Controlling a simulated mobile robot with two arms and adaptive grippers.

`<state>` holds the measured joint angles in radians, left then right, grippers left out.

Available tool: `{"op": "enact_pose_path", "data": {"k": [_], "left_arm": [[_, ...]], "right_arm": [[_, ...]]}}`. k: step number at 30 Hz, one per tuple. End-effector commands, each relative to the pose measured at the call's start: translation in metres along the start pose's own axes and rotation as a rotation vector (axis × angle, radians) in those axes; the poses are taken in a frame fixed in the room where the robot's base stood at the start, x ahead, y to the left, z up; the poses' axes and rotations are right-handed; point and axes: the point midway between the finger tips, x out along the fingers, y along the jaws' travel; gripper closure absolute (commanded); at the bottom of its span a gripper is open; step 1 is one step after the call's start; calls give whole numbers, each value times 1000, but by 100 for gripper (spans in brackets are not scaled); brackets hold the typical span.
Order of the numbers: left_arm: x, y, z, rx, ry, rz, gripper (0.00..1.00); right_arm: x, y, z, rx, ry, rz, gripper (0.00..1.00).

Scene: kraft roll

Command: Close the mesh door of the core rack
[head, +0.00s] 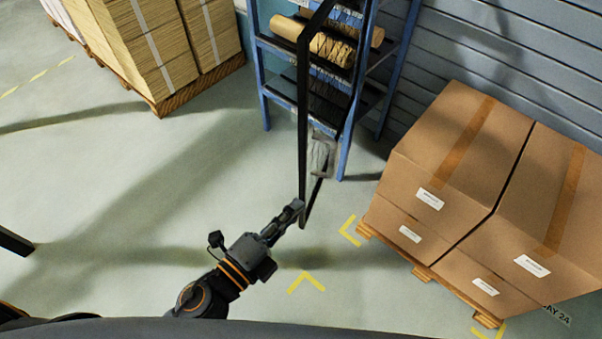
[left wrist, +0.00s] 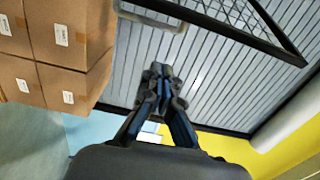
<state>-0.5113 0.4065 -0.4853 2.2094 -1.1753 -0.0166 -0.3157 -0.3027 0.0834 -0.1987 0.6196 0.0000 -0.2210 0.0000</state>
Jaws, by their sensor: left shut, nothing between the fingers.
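The blue core rack (head: 362,100) stands at the top middle of the head view, with brown kraft rolls (head: 332,48) on its shelf. Its black-framed mesh door (head: 303,120) stands open, swung out towards me and seen nearly edge-on. The door's frame and mesh also show at the upper right of the left wrist view (left wrist: 250,40). My left gripper (head: 297,207) is shut and empty at the door's lower near end; I cannot tell whether it touches the frame. Its closed fingers show in the left wrist view (left wrist: 160,75). My right gripper is not in view.
Large cardboard boxes (head: 455,165) on a wooden pallet (head: 422,272) stand right of the door. Stacked tan goods (head: 165,50) on another pallet (head: 200,85) stand at the upper left. The floor between that pallet and my left arm is clear. A grey slatted wall (head: 500,50) is behind.

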Motion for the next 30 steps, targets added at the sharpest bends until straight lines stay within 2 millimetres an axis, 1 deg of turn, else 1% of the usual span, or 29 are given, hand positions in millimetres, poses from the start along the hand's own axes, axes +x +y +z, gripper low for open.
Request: {"op": "enact_pose_path", "data": {"k": [1, 5, 10, 15, 17, 18, 21, 24, 30], "left_arm": [[2, -4, -1, 6, 2, -5, 100], [17, -8, 0, 7, 1, -8, 100], [51, -10, 0, 6, 0, -9, 100], [88, -8, 0, 4, 0, -7, 100], [100, -7, 0, 3, 0, -7, 100], [101, -5, 4, 5, -1, -4, 100], [92, -2, 20, 6, -1, -2, 100], [89, -2, 30, 4, 0, -3, 100], [86, -3, 38, 3, 1, -4, 100]], "right_arm": [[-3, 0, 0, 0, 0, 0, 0], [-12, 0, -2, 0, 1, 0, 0], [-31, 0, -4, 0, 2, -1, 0], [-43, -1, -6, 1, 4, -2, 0], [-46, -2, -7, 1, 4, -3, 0], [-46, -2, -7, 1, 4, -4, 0], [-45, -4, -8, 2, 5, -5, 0], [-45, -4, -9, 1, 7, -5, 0], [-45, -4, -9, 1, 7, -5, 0]]}}
